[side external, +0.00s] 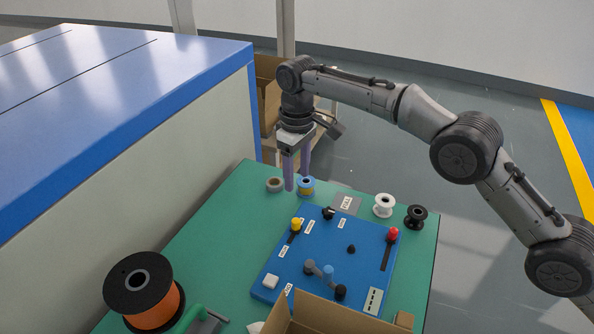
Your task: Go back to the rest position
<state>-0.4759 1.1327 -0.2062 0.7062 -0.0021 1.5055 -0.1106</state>
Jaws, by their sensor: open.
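My gripper (297,172) has two purple fingers pointing down, set apart with nothing between them. It hangs at the back of the green table (225,215), close in the picture to a small blue and yellow spool (306,187). I cannot tell its exact height above the table or whether it touches the spool. My arm reaches in from the right side of the view. A blue control panel (340,232) lies on the table in front of the gripper.
The panel carries a yellow knob (296,224), a red knob (392,235) and other controls. A white spool (384,206) and a black spool (416,216) stand at right, a tape roll (274,185) at left. An orange cable reel (145,290) and a cardboard box (335,314) are in front.

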